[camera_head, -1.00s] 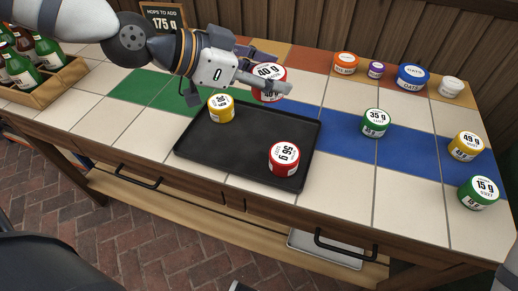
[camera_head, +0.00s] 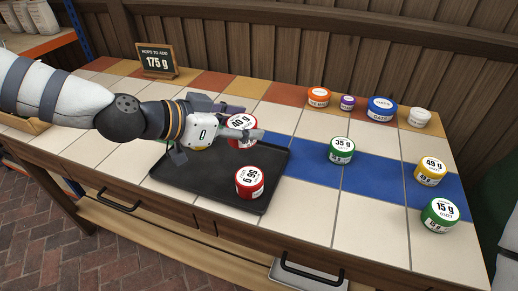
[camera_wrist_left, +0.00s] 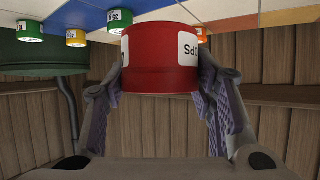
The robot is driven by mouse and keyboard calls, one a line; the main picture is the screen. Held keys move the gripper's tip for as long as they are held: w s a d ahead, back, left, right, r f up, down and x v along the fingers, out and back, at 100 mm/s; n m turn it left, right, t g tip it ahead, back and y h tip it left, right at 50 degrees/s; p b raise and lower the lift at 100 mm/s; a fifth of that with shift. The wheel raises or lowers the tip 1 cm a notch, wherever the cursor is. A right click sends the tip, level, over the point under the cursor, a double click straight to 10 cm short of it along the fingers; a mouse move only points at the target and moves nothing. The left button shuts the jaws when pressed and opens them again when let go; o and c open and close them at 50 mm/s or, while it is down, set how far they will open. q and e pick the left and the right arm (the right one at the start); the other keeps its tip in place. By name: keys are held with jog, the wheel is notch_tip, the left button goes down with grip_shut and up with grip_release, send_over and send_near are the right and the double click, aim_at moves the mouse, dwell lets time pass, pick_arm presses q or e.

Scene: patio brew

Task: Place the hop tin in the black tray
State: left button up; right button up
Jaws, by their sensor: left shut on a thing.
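My left gripper (camera_head: 238,122) is shut on a red-and-white tin (camera_head: 242,133) marked 40 g. In the head view this tin overlaps the far edge of the black tray (camera_head: 205,190); its exact height cannot be told. The held red tin (camera_wrist_left: 160,62) fills the middle of the left wrist view, upright between both fingers. Another red tin (camera_head: 249,183), its label turned round, stands in the front right part of the tray. A yellow tin (camera_head: 201,149) in the tray is mostly hidden behind my gripper. My right gripper is out of view.
A green 35 g tin (camera_head: 342,151), a yellow 49 g tin (camera_head: 430,171) and a green 15 g tin (camera_head: 439,215) stand right of the tray. Orange (camera_head: 318,97), purple (camera_head: 347,102), blue (camera_head: 381,109) and white (camera_head: 420,117) containers line the back. A sign (camera_head: 156,60) reads 175 g.

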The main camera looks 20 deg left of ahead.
pick_arm(q)
jog(key=b, duration=0.3)
send_over(264, 161)
jog(key=s, duration=0.1)
jog(key=f, duration=0.7)
jog(key=shift+s+a+f, duration=0.15)
jog(key=shift+a+f, duration=0.15)
jog(key=shift+w+d, duration=0.1)
jog(key=shift+w, duration=0.15)
jog(key=f, duration=0.2)
jog(key=f+b, duration=0.1)
jog(key=f, duration=0.1)
jog(key=shift+w+d, duration=0.25)
jog(key=shift+w, duration=0.1)
jog(key=shift+r, duration=0.3)
jog(key=shift+f, duration=0.15)
jog(key=o, duration=1.1)
jog(key=shift+o, duration=0.2)
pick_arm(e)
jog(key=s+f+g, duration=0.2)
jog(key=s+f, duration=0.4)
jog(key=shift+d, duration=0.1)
